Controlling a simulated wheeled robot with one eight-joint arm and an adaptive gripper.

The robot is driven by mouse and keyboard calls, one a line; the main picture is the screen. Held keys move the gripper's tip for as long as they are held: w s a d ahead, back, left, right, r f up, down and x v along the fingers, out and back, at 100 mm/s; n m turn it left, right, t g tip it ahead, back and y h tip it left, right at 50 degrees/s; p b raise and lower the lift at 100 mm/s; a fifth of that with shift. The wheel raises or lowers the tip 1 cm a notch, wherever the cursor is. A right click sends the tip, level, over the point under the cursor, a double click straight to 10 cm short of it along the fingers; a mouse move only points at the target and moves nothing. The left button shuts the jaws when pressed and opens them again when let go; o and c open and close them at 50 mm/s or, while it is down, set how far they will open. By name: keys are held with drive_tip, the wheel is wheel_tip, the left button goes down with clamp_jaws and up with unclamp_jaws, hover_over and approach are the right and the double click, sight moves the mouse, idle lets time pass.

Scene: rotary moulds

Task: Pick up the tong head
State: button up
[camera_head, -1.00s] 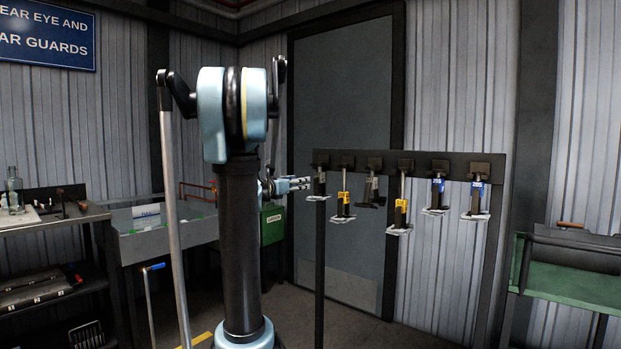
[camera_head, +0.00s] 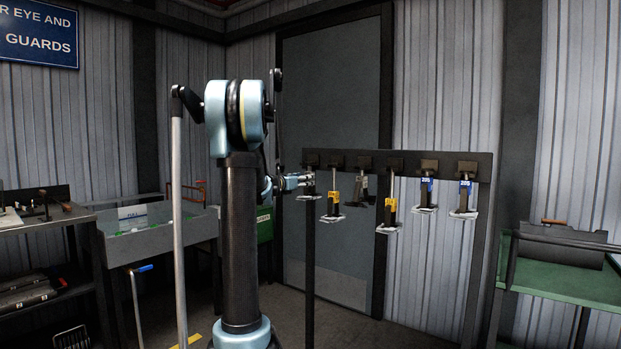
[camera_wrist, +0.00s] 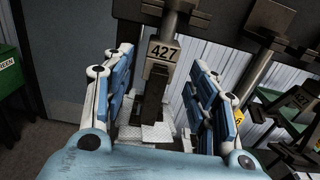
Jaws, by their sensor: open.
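A tong head (camera_wrist: 157,85) with a metal stem, a block tagged 427 and a pale flat plate at its lower end hangs upright in the wrist view. In the head view, the leftmost tong head (camera_head: 308,196) hangs at the left end of a dark rack rail. My gripper (camera_wrist: 162,68) is open, with one blue-padded finger on each side of the 427 tong head and visible gaps to both. In the head view my gripper (camera_head: 298,181) overlaps the leftmost tong head. Its lower plate is partly hidden by my gripper's palm in the wrist view.
Several other tong heads hang rightward on the rack rail (camera_head: 408,157), some with yellow tags (camera_head: 390,205) or blue tags (camera_head: 465,187). The nearest neighbours stand close to my right finger. A green bench (camera_head: 570,278) is far right; a grey tank (camera_head: 150,240) is left.

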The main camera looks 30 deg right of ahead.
drive_tip(key=x, duration=0.5)
drive_tip(key=shift+w+a+f, duration=0.1)
drive_tip(key=shift+w+f, duration=0.15)
clamp_jaws()
